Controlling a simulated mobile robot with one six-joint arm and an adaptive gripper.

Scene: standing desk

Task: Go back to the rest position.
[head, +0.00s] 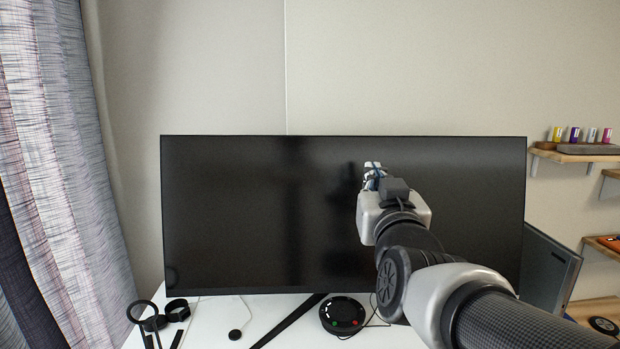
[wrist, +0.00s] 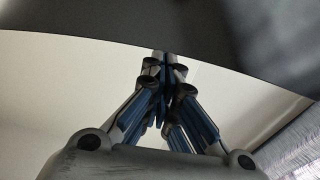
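My gripper (head: 373,172) is raised in front of the monitor in the head view, at the end of my arm that reaches in from the lower right. In the wrist view my gripper (wrist: 164,56) has its two fingers brought together at the tips. Nothing shows between them. The large dark monitor (head: 260,215) stands behind my gripper, and its dark surface fills the top of the wrist view (wrist: 120,18). The head view does not show how far my gripper is from the screen.
The white desk (head: 215,320) carries a round black device (head: 342,315), a small black puck (head: 235,334) and black headphone-like items (head: 150,318). A dark panel (head: 548,270) stands right of the monitor. Wall shelves (head: 575,155) are at right, a curtain (head: 65,150) at left.

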